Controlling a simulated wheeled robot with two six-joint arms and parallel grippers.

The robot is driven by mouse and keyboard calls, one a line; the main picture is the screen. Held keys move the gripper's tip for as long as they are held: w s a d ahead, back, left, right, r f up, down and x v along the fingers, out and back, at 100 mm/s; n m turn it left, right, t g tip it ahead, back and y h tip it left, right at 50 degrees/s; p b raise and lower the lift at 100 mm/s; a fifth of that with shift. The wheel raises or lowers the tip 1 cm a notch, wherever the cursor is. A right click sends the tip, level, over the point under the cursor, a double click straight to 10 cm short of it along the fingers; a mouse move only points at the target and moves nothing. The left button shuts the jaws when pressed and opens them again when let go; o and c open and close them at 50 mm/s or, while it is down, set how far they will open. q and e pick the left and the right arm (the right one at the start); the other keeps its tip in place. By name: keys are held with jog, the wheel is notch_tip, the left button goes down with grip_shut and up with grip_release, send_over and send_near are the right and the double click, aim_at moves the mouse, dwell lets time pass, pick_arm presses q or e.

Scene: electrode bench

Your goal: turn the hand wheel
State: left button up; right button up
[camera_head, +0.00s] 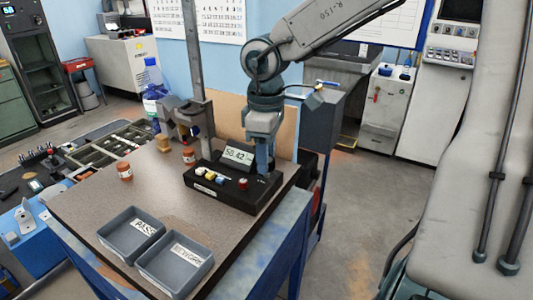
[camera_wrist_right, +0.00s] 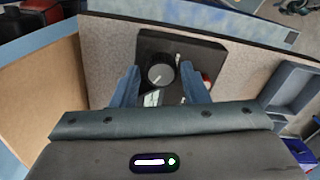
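A dark round knob with a pale pointer mark, which looks like the hand wheel (camera_wrist_right: 161,69), sits on a black box (camera_wrist_right: 150,45) in the right wrist view. The box also shows in the head view (camera_head: 235,193), with a display reading about 50.42 and several coloured buttons. My right gripper (camera_head: 263,163) points down over the box's right end and hides the knob there. In the wrist view its two blue fingers (camera_wrist_right: 160,86) are spread apart, one on each side below the knob. I cannot tell whether they touch it. My left gripper is not in view.
Two grey trays, one marked PASS (camera_head: 130,232), stand at the bench's front edge. A grey post (camera_head: 196,60) with a clamp-like fixture rises behind. The speckled bench top (camera_head: 80,205) is clear at left.

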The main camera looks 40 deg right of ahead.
jog(key=shift+o, duration=0.8)
jog(key=shift+r+p, duration=0.6)
jog(key=shift+p, duration=0.05)
notch_tip(320, 180, up, 10)
jog(key=p, duration=0.9)
jog(key=shift+f, duration=0.2)
jog(key=shift+c, duration=0.2)
